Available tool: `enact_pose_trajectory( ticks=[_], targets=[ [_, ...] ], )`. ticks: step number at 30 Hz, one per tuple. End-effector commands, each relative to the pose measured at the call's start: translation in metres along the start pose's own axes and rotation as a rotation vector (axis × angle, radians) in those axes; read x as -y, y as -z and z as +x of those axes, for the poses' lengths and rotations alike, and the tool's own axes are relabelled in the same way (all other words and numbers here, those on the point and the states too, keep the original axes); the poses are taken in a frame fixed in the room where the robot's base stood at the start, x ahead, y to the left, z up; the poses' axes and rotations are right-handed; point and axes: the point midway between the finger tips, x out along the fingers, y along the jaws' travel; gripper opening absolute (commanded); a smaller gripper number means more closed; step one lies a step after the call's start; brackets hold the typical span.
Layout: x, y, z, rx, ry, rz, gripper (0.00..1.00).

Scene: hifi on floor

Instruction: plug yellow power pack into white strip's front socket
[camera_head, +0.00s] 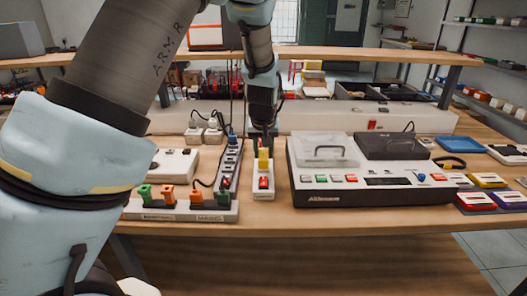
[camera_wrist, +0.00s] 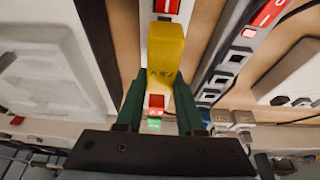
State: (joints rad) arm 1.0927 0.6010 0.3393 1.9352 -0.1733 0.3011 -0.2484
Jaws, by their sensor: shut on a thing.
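The yellow power pack (camera_head: 263,158) is held upright between the fingers of my gripper (camera_head: 264,138). In the wrist view the pack (camera_wrist: 166,52) sits between the two dark green fingers of my gripper (camera_wrist: 160,82), with dark marks on its near face. The white strip (camera_head: 263,193) lies under the pack, lengthwise to the bench, with a red switch at its front end. In the wrist view the strip (camera_wrist: 147,32) runs beneath the pack, which covers much of its top. The pack's underside and the sockets below it are hidden, so I cannot tell whether it touches or is seated.
A grey multi-socket strip (camera_head: 230,165) lies close to the left. A white strip with green and orange plugs (camera_head: 180,212) lies front left. A large white device with buttons (camera_head: 370,190) stands close to the right. Bare bench (camera_head: 280,217) shows in front.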

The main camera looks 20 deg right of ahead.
Motion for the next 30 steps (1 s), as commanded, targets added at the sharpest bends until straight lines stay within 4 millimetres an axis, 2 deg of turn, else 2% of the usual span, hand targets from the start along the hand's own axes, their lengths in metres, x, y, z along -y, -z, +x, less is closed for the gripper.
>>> enact_pose_trajectory(
  ticks=[30],
  targets=[
    [0.0000, -0.0028, 0.0081, 0.000, 0.000, 0.000, 0.00]
  ],
)
